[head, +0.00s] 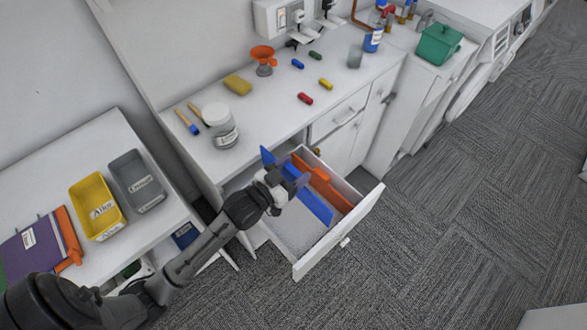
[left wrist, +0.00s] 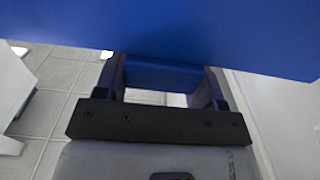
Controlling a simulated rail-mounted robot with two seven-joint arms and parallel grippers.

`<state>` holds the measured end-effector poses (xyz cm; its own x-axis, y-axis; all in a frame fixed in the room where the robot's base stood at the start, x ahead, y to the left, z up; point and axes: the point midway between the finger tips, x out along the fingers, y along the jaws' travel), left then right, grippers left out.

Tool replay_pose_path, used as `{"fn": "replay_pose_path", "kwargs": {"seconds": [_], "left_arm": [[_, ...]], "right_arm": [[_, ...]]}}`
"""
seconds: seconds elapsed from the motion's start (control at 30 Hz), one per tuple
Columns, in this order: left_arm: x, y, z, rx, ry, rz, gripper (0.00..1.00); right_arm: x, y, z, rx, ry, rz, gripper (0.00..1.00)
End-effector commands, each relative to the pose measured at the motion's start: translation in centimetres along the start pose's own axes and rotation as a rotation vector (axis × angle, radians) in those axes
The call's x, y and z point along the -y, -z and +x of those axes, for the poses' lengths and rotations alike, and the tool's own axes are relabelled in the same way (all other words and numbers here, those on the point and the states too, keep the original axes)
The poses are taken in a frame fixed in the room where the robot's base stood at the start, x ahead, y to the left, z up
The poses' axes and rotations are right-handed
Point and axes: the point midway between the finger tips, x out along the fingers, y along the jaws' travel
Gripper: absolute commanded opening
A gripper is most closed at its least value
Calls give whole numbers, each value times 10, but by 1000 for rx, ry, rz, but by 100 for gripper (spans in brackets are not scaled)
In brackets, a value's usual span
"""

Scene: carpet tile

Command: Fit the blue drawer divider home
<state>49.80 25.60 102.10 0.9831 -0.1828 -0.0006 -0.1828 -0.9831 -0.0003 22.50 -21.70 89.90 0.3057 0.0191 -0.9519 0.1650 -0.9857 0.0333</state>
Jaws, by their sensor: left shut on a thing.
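The blue drawer divider (head: 316,207) is a long flat panel over the open white drawer (head: 312,262). My left gripper (head: 288,182) is shut on it near the middle of its length. In the left wrist view the blue divider (left wrist: 160,35) fills the top, with the gripper fingers (left wrist: 163,82) on either side of a blue part. An orange divider (head: 325,183) stands in the drawer, to the right of the blue one. I cannot tell whether the blue divider's lower edge touches the drawer floor or sits in slots. My right gripper is not in view.
The white counter (head: 275,106) behind the drawer holds a white jar (head: 219,126), an orange funnel (head: 263,55), a yellow sponge (head: 237,85) and several small coloured pieces. Yellow (head: 97,205) and grey (head: 136,181) bins stand on the left table. Carpet right of the drawer is clear.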

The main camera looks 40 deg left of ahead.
Motion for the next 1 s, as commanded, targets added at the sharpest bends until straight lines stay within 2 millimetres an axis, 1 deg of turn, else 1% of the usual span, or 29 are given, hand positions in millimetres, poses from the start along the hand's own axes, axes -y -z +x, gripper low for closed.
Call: {"fn": "replay_pose_path", "kwargs": {"seconds": [0.33, 0.8, 1.0], "left_arm": [[0, 1, 0, -1, 0, 0, 22], [0, -40, 0, -1, 0, 0, 22], [0, -53, 0, -1, 0, 0, 22]], "right_arm": [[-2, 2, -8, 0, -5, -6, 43], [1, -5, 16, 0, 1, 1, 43], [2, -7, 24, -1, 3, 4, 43]]}}
